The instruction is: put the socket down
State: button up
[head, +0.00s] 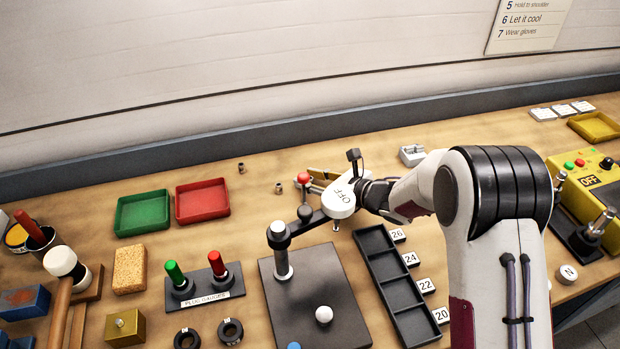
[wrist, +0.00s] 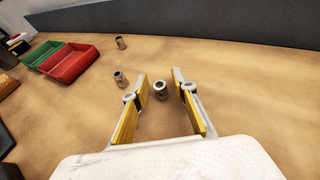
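My gripper (wrist: 160,77) is open, with its two yellow-padded fingers spread apart in the wrist view. A small metal socket (wrist: 160,89) stands between the fingertips, with a gap visible on each side. It looks upright on the bench; whether it touches the wood is hard to tell. In the head view the gripper (head: 318,180) is low over the bench, and this socket cannot be made out there. Two more sockets stand apart on the bench to the left: a nearer one (wrist: 120,78) and a farther one (wrist: 121,42).
A red tray (head: 203,216) and a green tray (head: 143,231) lie left. A dark plate with a post (head: 283,262) and arm is close in front of the gripper. A black compartment tray (head: 372,241) with numbered labels lies right. Bare wood surrounds the sockets.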

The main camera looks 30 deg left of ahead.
jog(key=shift+r, duration=0.15)
jog(key=shift+s+d+r, duration=0.1)
jog(key=shift+d+r, duration=0.15)
jog(key=shift+d, duration=0.25)
jog(key=v, duration=1.1)
jog(key=shift+s+f, duration=0.1)
dwell(0.3)
